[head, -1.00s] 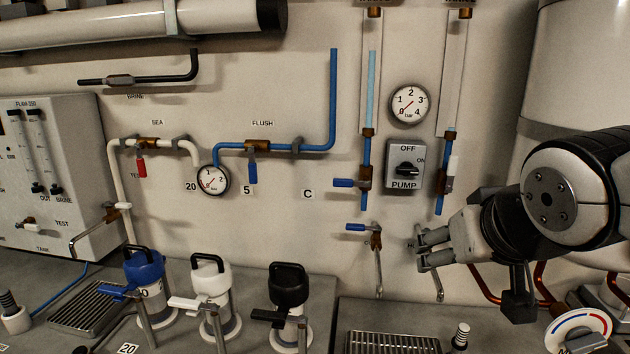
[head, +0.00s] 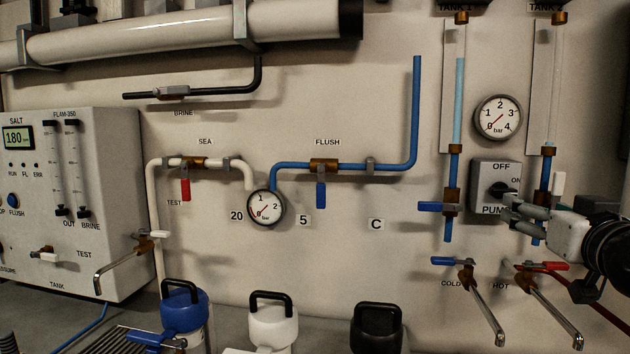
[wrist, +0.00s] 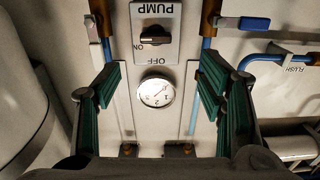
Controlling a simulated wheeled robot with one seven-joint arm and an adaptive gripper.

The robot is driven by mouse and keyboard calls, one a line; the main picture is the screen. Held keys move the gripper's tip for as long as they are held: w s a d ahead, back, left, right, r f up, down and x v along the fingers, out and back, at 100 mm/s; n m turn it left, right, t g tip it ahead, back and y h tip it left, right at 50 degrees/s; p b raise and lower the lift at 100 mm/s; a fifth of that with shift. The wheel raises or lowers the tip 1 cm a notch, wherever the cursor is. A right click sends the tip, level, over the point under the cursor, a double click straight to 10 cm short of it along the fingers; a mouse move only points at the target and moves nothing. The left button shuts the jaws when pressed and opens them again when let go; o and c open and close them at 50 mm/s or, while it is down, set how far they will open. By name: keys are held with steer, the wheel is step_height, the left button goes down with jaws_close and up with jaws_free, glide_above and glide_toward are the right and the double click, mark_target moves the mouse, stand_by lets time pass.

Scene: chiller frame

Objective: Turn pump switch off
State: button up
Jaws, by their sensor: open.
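My gripper (head: 508,207) is in front of the plate's lower right corner in the head view. In the wrist view its green-padded fingers (wrist: 160,72) are wide apart and empty, with the knob beyond and between them. I see no contact.
A pressure gauge (head: 498,117) is above the switch. Tank pipes with a blue-handled valve (head: 432,207) and a white-handled valve (head: 558,183) flank it. Cold (head: 468,275) and hot (head: 540,290) taps stick out below.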

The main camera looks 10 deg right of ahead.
mark_target(502, 192)
steer(key=shift+w+d+r+p, duration=0.15)
steer(key=shift+w+p, duration=0.5)
steer(key=shift+p, duration=1.4)
steer(key=p, duration=0.4)
steer(key=shift+d, duration=0.3)
steer(key=x, duration=1.1)
steer(key=shift+w+d, duration=0.1)
steer(key=shift+w, duration=0.05)
steer(key=c, duration=1.2)
